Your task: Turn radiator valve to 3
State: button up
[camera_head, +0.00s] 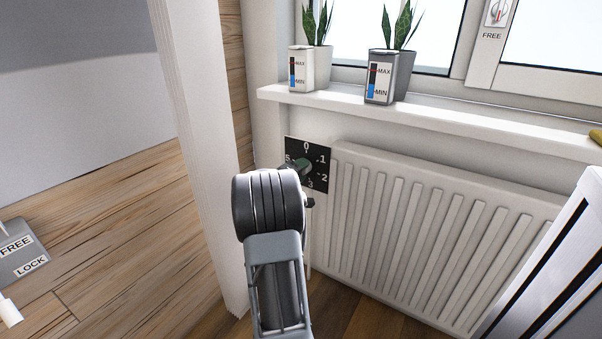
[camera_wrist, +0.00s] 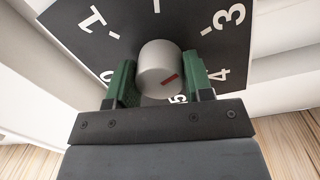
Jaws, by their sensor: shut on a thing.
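The radiator valve is a round grey-white knob (camera_wrist: 157,62) on a black dial plate (camera_wrist: 85,38) in the wrist view. White numbers 1, 3, 4 and 5 show around it, with 0 partly covered. The knob's red mark points right, roughly towards the 4 side; its exact setting is hard to tell. My gripper (camera_wrist: 159,72) is shut on the knob, one green finger on each side. In the head view the dial plate (camera_head: 321,157) is at the radiator's upper left corner. My gripper (camera_head: 302,168) covers the knob there.
The white radiator (camera_head: 425,225) runs right of the dial under the windowsill (camera_head: 450,118). A white post (camera_head: 205,150) is close left of my arm. A FREE/LOCK panel (camera_head: 25,255) is far left.

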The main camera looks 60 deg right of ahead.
jog(key=shift+m, duration=0.6)
jog(key=o, duration=0.9)
jog(key=shift+o, duration=0.2)
jog(key=shift+a, duration=0.1)
jog(key=w+a+p, duration=0.1)
jog(key=a+p, duration=0.2)
jog(key=a, duration=1)
jog(key=shift+a+f, duration=0.15)
jog(key=shift+a, duration=0.15)
